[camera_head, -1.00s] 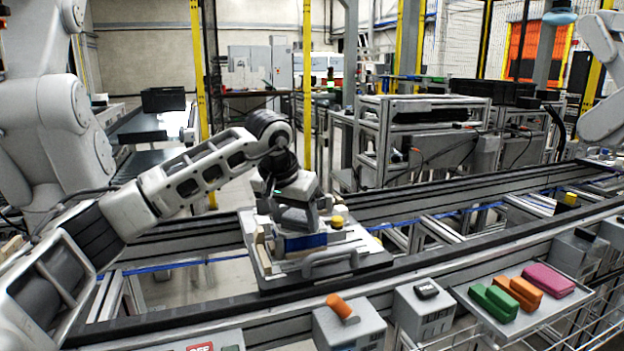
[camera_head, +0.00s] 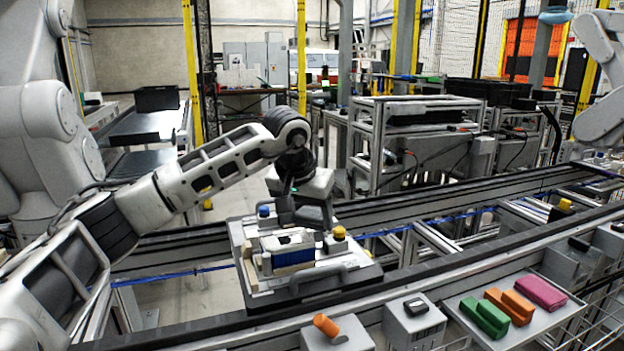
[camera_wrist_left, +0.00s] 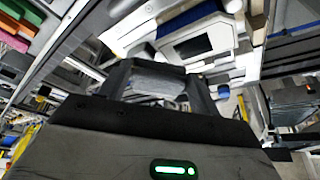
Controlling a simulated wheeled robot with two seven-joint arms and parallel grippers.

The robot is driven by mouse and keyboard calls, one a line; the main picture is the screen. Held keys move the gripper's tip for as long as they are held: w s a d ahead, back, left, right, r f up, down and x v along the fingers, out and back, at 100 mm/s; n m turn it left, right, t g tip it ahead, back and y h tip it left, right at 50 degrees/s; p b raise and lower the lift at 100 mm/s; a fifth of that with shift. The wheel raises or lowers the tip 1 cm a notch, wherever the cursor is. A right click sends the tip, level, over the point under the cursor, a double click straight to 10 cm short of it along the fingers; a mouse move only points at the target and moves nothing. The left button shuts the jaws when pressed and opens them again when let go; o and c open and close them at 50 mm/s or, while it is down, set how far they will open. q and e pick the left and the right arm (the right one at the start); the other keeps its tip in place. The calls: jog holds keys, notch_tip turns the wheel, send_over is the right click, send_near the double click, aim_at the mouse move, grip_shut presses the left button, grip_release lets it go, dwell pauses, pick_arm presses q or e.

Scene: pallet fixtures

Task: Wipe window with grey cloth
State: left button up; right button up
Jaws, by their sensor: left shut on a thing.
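My left gripper (camera_head: 306,220) is above the pallet fixture (camera_head: 352,286), fingers pointing down. The left wrist view shows its fingers (camera_wrist_left: 160,82) shut on a crumpled grey cloth (camera_wrist_left: 155,74). A white and blue box-like part (camera_head: 292,250) lies in the fixture, just below and left of the fingers. My right gripper is not in view.
The fixture has a blue knob (camera_head: 264,211), a yellow knob (camera_head: 339,233) and a front handle. It sits on a conveyor (camera_head: 430,266).

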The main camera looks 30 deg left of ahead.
pick_arm(q)
jog(key=shift+r+p, duration=0.65)
jog(key=shift+r, duration=0.3)
notch_tip(320, 180, up, 3)
jog(key=p, duration=0.3)
jog(key=shift+s+r, duration=0.1)
jog(key=shift+r, duration=0.05)
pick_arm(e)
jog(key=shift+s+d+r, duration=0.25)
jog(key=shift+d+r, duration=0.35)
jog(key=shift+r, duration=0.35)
